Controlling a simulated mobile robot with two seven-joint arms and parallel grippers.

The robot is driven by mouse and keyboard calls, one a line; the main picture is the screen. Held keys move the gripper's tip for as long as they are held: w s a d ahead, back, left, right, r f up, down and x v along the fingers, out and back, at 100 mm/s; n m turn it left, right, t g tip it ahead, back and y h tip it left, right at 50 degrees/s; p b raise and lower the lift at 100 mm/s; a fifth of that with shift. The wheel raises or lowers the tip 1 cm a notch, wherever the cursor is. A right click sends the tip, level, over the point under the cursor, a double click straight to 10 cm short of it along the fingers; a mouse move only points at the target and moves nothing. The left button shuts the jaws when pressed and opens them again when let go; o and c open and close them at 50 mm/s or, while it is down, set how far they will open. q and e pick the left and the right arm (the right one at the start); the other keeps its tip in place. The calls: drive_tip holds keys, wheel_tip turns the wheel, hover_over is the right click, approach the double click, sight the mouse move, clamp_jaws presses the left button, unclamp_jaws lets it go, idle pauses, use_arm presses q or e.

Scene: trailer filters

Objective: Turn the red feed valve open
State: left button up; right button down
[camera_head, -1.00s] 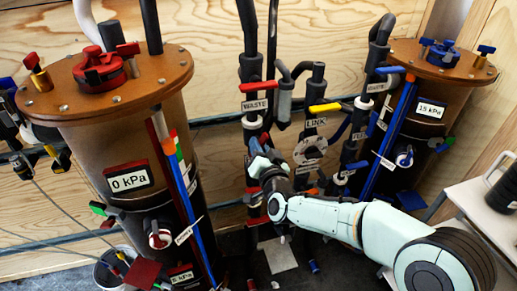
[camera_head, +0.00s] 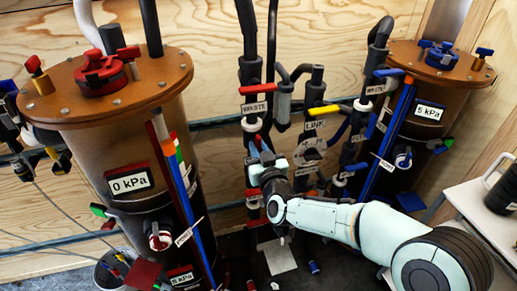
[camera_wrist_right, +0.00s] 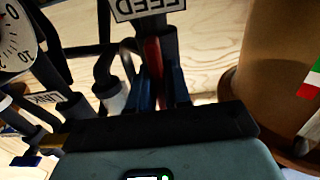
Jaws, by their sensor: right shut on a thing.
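The red feed valve handle (camera_wrist_right: 152,58) shows in the right wrist view, below an upside-down FEED label (camera_wrist_right: 148,8). My right gripper (camera_wrist_right: 161,88) is shut on this handle, with a blue finger on each side of it. In the head view my right gripper (camera_head: 264,158) is at the middle pipe column, below the WASTE label (camera_head: 255,107). It hides most of the feed valve there, so I cannot tell the handle's exact angle. My left gripper is not in view.
A red handle (camera_head: 264,89) lies across the pipe above the WASTE label. A yellow handle (camera_head: 325,109) is above the LINK label. Brown filter tanks stand at left (camera_head: 125,135) and right (camera_head: 398,160). A white cart (camera_head: 470,200) is at right.

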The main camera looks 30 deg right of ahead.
idle(0.3)
drive_tip(key=c, duration=1.2)
unclamp_jaws()
drive_tip(key=shift+o, duration=0.2)
drive_tip(key=shift+s, duration=0.1)
drive_tip(key=v, duration=1.3)
drive_tip(key=shift+s+f, duration=0.1)
